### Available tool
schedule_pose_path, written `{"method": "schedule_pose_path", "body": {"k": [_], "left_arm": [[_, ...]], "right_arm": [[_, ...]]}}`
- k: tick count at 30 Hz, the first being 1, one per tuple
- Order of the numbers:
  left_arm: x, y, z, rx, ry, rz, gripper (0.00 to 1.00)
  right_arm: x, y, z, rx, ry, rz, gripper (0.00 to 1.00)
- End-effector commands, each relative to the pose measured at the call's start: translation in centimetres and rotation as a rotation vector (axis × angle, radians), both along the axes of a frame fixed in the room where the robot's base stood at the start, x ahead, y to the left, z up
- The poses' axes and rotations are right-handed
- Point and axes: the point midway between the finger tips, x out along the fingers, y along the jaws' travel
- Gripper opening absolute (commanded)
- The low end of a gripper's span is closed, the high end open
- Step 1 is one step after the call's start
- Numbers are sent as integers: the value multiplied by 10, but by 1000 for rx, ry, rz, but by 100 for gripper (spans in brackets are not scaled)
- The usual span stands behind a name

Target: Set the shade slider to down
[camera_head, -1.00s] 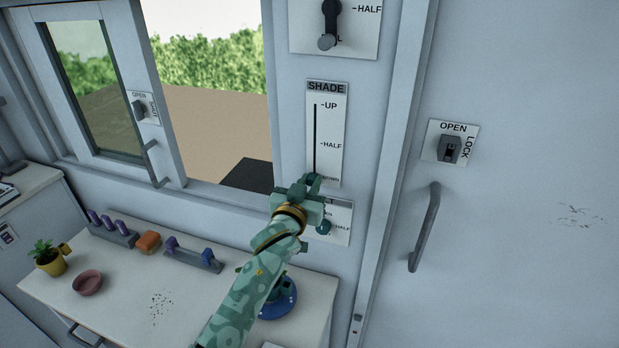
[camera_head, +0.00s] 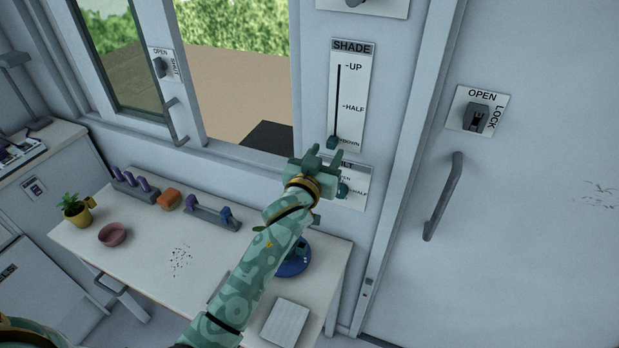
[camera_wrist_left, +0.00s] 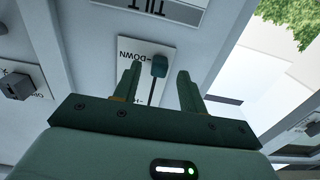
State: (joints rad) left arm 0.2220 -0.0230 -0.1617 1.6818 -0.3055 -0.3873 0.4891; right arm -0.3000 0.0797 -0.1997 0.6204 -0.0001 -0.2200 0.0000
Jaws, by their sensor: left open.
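The shade slider plate (camera_head: 359,90) is on the wall right of the window, marked UP, HALF and DOWN. Its teal knob (camera_head: 333,142) sits at the bottom end of the slot, level with DOWN. In the left wrist view, where the plate appears upside down, the knob (camera_wrist_left: 159,66) is beside the word DOWN. My left gripper (camera_head: 326,154) is open just below the knob in the head view. In the wrist view its two fingers (camera_wrist_left: 160,72) stand to either side of the knob, with visible gaps. My right gripper is not in view.
The tilt plate (camera_head: 352,205) with its own teal knob is right below, partly behind my gripper. A lock plate (camera_head: 498,96) and door handle (camera_head: 442,197) are to the right.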

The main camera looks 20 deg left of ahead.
Motion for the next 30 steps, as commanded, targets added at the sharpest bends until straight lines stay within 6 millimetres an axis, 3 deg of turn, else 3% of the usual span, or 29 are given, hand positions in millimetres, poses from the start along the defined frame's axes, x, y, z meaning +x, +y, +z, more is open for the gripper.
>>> {"method": "schedule_pose_path", "body": {"k": [9,15,21,30], "left_arm": [[-88,3,-1,-2,5,0,42],[-123,4,-1,-1,4,0,42],[-135,4,-1,-1,3,0,42],[-135,4,-1,-1,3,0,42]], "right_arm": [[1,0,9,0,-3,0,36],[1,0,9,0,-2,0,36],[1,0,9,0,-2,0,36],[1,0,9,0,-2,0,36]]}}
